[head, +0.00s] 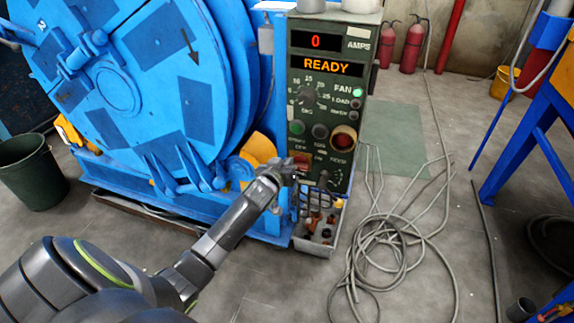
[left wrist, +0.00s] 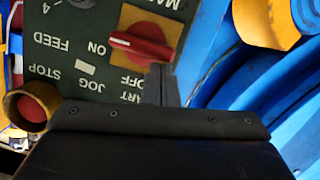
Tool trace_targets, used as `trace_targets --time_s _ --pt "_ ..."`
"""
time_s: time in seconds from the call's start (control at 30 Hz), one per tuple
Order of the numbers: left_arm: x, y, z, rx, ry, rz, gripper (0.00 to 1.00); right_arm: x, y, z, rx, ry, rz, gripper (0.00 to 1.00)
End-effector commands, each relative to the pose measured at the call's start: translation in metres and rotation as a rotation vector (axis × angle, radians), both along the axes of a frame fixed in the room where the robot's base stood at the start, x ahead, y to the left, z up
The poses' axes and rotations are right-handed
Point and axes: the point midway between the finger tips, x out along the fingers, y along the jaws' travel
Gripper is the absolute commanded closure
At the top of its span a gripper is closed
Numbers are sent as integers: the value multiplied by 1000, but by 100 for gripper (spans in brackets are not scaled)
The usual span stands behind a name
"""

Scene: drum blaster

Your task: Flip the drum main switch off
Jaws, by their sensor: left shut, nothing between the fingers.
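The drum main switch (head: 301,161) is a red rotary knob on a yellow-orange plate, low on the left of the dark green control panel (head: 345,95). In the left wrist view the red knob (left wrist: 142,46) appears upside down, its handle lying nearly across the picture with one end beside the ON label; OFF is printed near the plate's lower edge. My left gripper (head: 284,172) is shut and empty, just beside the knob. Its dark fingers (left wrist: 161,84) reach the knob's right end in the wrist view; I cannot tell whether they touch. My right gripper is not in view.
The panel display (head: 319,67) reads READY, with 0 amps above and a green FAN light (head: 357,91). The large blue drum (head: 120,90) stands left of the panel. A red stop button (left wrist: 32,106) in a yellow collar is nearby. Loose cable (head: 400,235) lies on the floor.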

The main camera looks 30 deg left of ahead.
Motion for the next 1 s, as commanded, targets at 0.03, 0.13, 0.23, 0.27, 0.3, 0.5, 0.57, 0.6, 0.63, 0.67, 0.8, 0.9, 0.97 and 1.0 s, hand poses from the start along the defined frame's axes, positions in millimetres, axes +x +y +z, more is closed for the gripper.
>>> trace_targets --time_s 0.03,0.13,0.23,0.27,0.3,0.5,0.57,0.6,0.63,0.67,0.8,0.9,0.97,1.0 --pt "1 1 -3 -14 3 2 100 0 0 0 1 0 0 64" --pt "3 1 -5 -48 -3 3 100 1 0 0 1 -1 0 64" --pt "6 2 -6 -92 -15 3 100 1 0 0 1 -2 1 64" --pt "6 2 -6 -105 -17 3 100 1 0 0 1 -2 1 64" --pt "7 2 -7 -120 -20 3 100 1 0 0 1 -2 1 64" --pt "8 3 -9 -193 -38 3 100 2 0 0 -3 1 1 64" --pt "8 4 -10 -220 -44 3 100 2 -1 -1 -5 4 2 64" --pt "8 4 -11 -239 -48 3 100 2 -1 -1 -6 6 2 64" --pt "8 4 -11 -253 -51 4 100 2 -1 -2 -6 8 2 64" --pt "8 4 -12 -269 -56 4 100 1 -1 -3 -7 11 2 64" --pt "8 5 -14 -346 -74 3 100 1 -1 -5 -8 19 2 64" --pt "8 5 -17 -407 -90 3 100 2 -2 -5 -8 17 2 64" --pt "8 5 -18 -446 -99 4 100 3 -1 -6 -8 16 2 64" --pt "8 5 -20 -473 -105 3 100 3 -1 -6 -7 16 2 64"
